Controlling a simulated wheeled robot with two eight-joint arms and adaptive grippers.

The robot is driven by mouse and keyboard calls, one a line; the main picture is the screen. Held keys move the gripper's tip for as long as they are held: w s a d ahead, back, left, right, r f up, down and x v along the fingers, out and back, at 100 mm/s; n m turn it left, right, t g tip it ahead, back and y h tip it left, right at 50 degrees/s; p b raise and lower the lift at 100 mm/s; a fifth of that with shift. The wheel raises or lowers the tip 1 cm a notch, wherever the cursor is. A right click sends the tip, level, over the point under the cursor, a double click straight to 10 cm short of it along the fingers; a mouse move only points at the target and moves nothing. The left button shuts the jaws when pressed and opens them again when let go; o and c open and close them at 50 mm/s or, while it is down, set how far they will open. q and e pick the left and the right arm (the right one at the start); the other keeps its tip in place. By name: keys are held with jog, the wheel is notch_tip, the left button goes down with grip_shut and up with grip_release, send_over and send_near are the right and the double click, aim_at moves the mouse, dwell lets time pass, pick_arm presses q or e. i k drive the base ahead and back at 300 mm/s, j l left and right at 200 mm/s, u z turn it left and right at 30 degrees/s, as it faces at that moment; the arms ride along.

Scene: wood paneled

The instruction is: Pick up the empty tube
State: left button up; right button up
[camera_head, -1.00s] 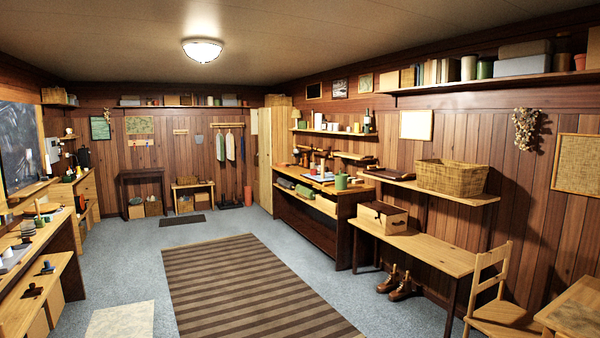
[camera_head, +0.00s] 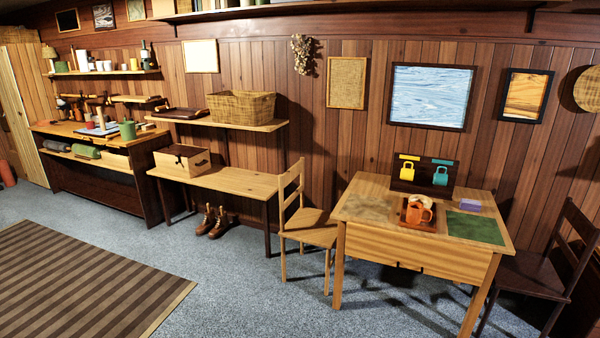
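I cannot make out an empty tube in this view. A light wooden table (camera_head: 376,210) stands at right of centre. Neither of my grippers shows.
A light chair (camera_head: 306,222) stands left of the table and a dark chair (camera_head: 545,270) right of it. A long desk (camera_head: 232,181) and a workbench (camera_head: 100,160) line the wall. Boots (camera_head: 213,221) sit under the desk. The floor in front is open, with a striped rug (camera_head: 75,280).

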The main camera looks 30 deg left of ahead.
aim_at(102, 122)
jog(key=i+j+u, duration=0.2)
jog(key=j+u, duration=0.25)
jog(key=i+j+u, duration=0.25)
jog(key=u, duration=0.2)
jog(key=i+j+u, duration=0.5)
jog(key=u, duration=0.35)
jog(key=i+u, duration=0.3)
jog(key=i, duration=1.3)
jog(key=i+l, duration=0.1)
jog(key=i, duration=3.1)
jog(key=i+j+z, duration=0.1)
jog(key=z, duration=0.6)
jog(key=i+j+z, duration=0.25)
jog(key=j+z, duration=0.25)
jog(key=j, duration=0.15)
jog(key=i+j+z, duration=0.25)
jog(key=j, duration=0.15)
jog(key=j+z, duration=0.25)
jog(key=j, duration=0.1)
